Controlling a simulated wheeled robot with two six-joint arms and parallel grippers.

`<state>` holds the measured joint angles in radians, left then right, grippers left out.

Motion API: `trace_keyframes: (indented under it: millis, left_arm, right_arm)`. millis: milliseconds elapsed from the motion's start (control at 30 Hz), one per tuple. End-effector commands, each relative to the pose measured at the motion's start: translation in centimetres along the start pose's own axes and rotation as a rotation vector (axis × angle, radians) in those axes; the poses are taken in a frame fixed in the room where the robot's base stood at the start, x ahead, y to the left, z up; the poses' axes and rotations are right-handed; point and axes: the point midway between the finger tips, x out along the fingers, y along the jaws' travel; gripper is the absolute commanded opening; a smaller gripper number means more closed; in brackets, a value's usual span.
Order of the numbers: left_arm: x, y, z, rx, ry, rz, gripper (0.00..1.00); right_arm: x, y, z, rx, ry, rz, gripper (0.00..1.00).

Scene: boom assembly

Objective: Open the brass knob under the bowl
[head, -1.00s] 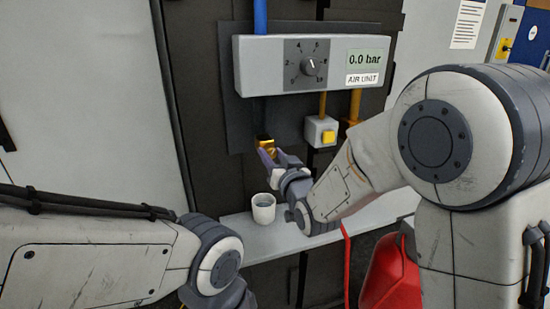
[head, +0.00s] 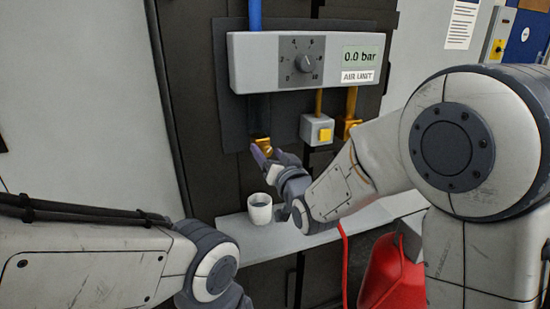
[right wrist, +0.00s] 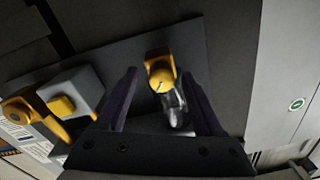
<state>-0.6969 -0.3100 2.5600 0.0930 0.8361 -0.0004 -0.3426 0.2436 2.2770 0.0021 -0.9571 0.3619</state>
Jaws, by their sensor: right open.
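The brass knob (head: 262,144) is at the lower end of the dark bowl (head: 259,109) under the air unit (head: 262,76). My right gripper (head: 261,157) is just below and in front of the knob. In the right wrist view, the knob (right wrist: 160,74) shows between the two dark fingers of my right gripper (right wrist: 163,82), which are spread apart with a gap on both sides. A clear, shiny shape (right wrist: 176,107) lies beside the knob there. My left arm shows at the lower left of the head view, but its gripper is out of view.
A white cup (head: 259,209) stands on the grey shelf (head: 239,222) below the knob. A grey box with a yellow button (head: 317,129) and another brass fitting (head: 347,127) are to the right. A red container (head: 394,278) is at the lower right.

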Motion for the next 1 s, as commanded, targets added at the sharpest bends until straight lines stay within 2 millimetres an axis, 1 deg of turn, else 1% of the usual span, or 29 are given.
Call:
trace_keyframes:
  millis: [67, 167, 400, 433, 500, 600, 800, 1000]
  left_arm:
    - [0.2, 0.0, 0.0, 0.0, 0.0, 0.0, 0.0]
    - [0.5, 0.0, 0.0, 0.0, 0.0, 0.0, 0.0]
    - [1.3, -0.1, 0.1, 0.0, 0.0, 0.0, 0.0]
    - [2.1, -0.1, 0.1, 0.0, 0.0, 0.0, 0.0]
    - [3.0, -0.2, 0.2, 0.0, 0.0, 0.0, 0.0]
    - [3.8, -0.3, 0.2, 0.0, 0.0, 0.0, 0.0]
    - [4.3, -0.3, 0.2, 0.0, 0.0, 0.0, 0.0]
    - [4.2, -0.3, 0.2, 0.0, 0.0, 0.0, 0.0]
  right_arm:
    - [-0.8, 0.0, 0.0, 0.0, 0.001, -0.001, 0.69]
    - [-2.5, 0.0, 0.1, 0.0, 0.001, -0.001, 0.69]
    - [-8.0, 0.1, 0.0, 0.0, 0.003, -0.001, 0.69]
    - [-8.1, 0.2, 0.3, 0.0, 0.006, -0.002, 0.69]
    - [-8.6, 0.2, 0.3, 0.0, 0.007, -0.002, 0.69]
    - [-9.3, 0.2, 0.2, 0.0, 0.005, -0.001, 0.69]
    - [-10.0, 0.1, 0.1, 0.0, 0.002, 0.0, 0.69]
    - [-10.1, 0.1, -0.1, 0.0, 0.001, 0.001, 0.69]
